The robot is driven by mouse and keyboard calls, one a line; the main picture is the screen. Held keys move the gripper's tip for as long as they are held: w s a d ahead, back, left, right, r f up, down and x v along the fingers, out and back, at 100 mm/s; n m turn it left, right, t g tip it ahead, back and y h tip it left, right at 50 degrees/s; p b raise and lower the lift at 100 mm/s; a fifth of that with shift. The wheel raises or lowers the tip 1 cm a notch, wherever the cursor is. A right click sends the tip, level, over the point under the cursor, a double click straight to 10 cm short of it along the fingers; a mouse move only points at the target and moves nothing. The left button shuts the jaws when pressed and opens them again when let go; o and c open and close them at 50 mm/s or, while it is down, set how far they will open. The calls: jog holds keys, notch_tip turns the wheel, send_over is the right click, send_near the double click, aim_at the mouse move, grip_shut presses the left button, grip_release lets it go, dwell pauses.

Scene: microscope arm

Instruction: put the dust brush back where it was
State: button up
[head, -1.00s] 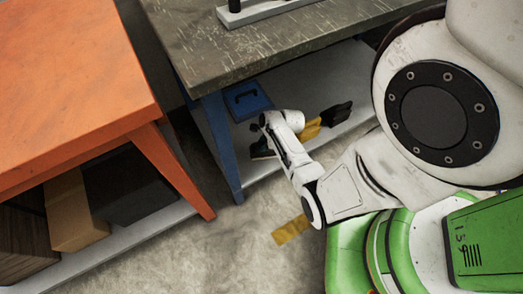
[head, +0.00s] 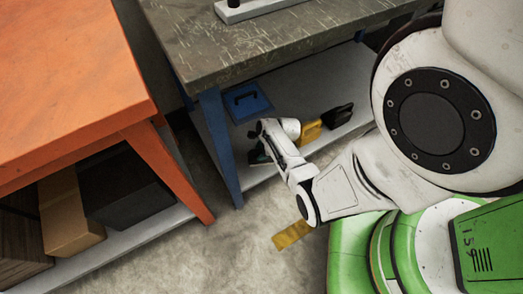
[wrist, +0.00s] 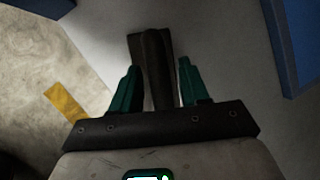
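My gripper (wrist: 159,64) is low over the grey lower shelf (head: 348,76) of the blue-legged workbench. Its two green fingers stand to either side of a dark, long object (wrist: 156,65), which looks like the dust brush. The object widens into a blockier end away from the palm. Thin gaps seem to show beside it, so I cannot tell whether the fingers press on it. In the head view the gripper (head: 258,154) is partly hidden by my own wrist, and the brush cannot be made out clearly there.
A yellow and black item (head: 311,130) lies on the shelf just right of my wrist. A blue box (head: 247,101) with a handle is behind the gripper. A blue bench leg (head: 220,148) stands close on the left. An orange table (head: 70,80) is farther left.

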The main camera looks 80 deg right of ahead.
jog(key=shift+o, duration=0.6)
jog(key=shift+r, duration=0.1)
jog(key=shift+s+r+p, duration=0.1)
jog(key=shift+r+p, duration=0.2)
jog(key=p+v, duration=0.5)
jog(key=v, duration=0.6)
jog(key=shift+r, duration=0.2)
jog(key=shift+s, duration=0.1)
